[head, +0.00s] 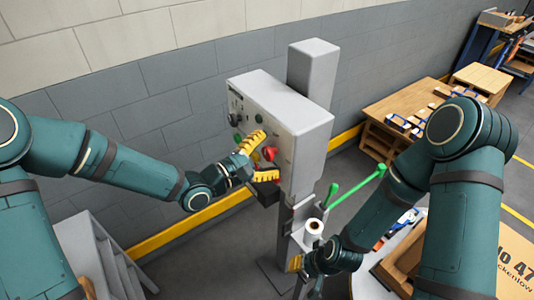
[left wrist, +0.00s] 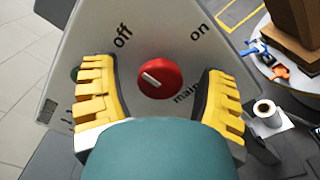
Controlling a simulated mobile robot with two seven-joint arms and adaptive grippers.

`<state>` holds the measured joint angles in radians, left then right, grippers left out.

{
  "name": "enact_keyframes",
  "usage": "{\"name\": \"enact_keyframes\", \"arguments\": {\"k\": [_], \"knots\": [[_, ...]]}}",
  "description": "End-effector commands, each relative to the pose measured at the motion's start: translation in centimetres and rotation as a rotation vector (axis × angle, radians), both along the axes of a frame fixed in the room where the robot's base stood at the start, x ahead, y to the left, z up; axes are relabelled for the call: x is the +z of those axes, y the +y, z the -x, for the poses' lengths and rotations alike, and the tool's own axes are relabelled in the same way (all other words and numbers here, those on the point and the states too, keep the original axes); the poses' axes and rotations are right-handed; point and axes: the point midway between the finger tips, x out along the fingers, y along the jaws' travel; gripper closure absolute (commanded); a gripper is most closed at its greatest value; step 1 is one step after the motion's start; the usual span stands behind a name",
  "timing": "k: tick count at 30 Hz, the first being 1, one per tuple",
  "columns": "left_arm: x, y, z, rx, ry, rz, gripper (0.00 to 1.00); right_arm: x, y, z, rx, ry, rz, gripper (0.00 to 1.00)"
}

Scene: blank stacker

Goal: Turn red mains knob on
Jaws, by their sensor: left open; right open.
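The red mains knob (left wrist: 160,78) is on the grey control box's face, between my left gripper's fingers in the left wrist view. Its white mark points left and slightly up, toward the "off" side; "on" is printed at upper right. In the head view the red knob (head: 270,153) shows beside the yellow fingers. My left gripper (head: 260,158) is open around the knob, with a gap on each side in the left wrist view. My right gripper (head: 296,263) is low by the post, far from the knob; its fingers are partly hidden.
The grey control box (head: 285,115) is on a post (head: 312,72) by the wall and carries other small knobs or buttons (head: 236,120). Green levers (head: 355,187) and a white roll (head: 314,227) are below it. A wooden workbench (head: 400,115) stands at the right.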

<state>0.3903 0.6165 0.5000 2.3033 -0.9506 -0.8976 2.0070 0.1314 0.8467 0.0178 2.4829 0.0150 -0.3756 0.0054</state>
Motion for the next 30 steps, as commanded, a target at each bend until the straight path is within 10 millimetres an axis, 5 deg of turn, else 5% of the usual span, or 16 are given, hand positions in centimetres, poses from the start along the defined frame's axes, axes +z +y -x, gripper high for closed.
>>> {"name": "enact_keyframes", "arguments": {"k": [2,8,9,30], "knots": [[-0.01,0.01,0.02,0.0,0.0,0.0,0.28,0.0,0.01,0.0,0.0,0.0,0.0,0.61],[-0.01,0.02,0.02,0.0,0.0,0.0,0.93,0.0,0.01,0.0,0.0,0.0,0.0,0.61],[-0.01,0.02,0.02,0.0,0.0,0.0,0.97,0.0,0.01,0.01,0.0,0.0,0.0,0.61],[-0.09,0.03,0.04,0.0,-0.227,-0.164,0.97,-0.78,0.04,-0.01,0.0,0.0,0.001,0.61]]}}
